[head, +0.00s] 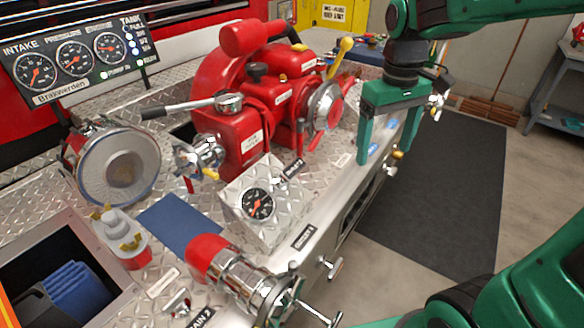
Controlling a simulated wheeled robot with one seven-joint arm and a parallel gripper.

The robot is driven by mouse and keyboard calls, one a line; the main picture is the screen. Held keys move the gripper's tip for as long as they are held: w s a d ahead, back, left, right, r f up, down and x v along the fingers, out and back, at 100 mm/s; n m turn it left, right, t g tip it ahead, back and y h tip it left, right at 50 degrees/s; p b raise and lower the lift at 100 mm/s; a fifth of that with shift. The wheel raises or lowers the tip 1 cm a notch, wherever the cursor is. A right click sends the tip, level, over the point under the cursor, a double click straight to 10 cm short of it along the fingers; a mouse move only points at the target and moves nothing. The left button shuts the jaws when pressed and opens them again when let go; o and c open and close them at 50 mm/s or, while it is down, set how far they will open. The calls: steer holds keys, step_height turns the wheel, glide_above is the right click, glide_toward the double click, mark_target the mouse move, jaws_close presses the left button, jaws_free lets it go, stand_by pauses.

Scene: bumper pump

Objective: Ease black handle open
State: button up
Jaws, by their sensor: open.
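A metal lever with a black handle (154,112) lies nearly level across the left side of the red pump (292,90), with its silver pivot near the pump body. The black handle points left, over the diamond-plate deck. My green gripper (381,157) is at the upper right, over the deck's front edge, with its fingers pointing down. It is open and empty, to the right of the pump and well apart from the black handle. Another lever, with a yellow handle (344,48), rises between the pump and my gripper.
A gauge panel (75,60) stands at the back left. A round capped intake (116,168) and a small gauge box (259,203) sit on the deck. A red-ended nozzle (240,275) is at the front. An open bin (45,270) is at the lower left. Dark matting (445,200) covers floor at right.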

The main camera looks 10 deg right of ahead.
mark_target(293, 166)
steer(key=w+a+n, duration=0.2)
steer(key=a, duration=0.4)
steer(key=w+a+n, duration=0.2)
steer(key=w+a, duration=0.1)
steer(key=a, duration=0.3)
steer(key=w+a+n, duration=0.2)
steer(key=a, duration=0.4)
steer(key=shift+w+a+r+n, duration=0.15)
steer(key=shift+w+r+n, duration=0.05)
steer(key=shift+n, duration=0.1)
steer(key=shift+a+f, duration=0.2)
steer(key=shift+a, duration=0.05)
step_height(293, 166, down, 10)
steer(key=shift+f, duration=0.15)
